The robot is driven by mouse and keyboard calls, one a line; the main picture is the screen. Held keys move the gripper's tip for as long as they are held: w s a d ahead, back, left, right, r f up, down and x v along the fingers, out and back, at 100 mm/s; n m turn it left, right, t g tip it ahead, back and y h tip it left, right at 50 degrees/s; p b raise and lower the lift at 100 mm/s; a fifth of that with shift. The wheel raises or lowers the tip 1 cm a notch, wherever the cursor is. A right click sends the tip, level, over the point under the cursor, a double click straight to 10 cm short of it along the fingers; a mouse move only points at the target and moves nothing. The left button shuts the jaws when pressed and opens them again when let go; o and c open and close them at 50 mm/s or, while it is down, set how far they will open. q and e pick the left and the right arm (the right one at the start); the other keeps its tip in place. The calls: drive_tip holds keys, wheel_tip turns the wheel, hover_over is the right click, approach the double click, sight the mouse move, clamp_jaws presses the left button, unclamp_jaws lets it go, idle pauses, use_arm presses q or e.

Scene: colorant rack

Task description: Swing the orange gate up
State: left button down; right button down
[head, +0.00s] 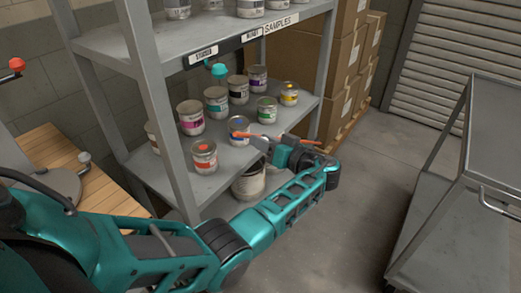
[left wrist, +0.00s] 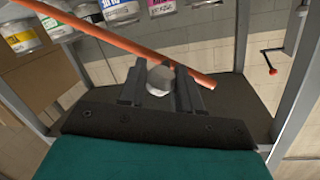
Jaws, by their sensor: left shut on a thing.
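The orange gate is a thin bar along the front of the middle shelf. In the head view its right part (head: 299,139) shows beyond my left gripper (head: 264,143), which hides part of it. In the left wrist view the gate (left wrist: 105,41) slants across the tips of my left gripper (left wrist: 160,77). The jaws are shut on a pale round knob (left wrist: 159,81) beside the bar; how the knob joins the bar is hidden. My right gripper is not in view.
Several paint cans, one with a red top (head: 204,157), stand on the middle shelf (head: 222,156) behind the gate. A cart (head: 450,190) is on the right, with free floor between.

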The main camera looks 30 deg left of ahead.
use_arm(q)
drive_tip(key=shift+a+r, duration=0.1)
drive_tip(key=shift+r, duration=0.05)
drive_tip(key=c, duration=0.8)
unclamp_jaws()
drive_tip(key=b+v, duration=0.2)
drive_tip(key=v, duration=1.1)
drive_tip(key=shift+c, duration=0.3)
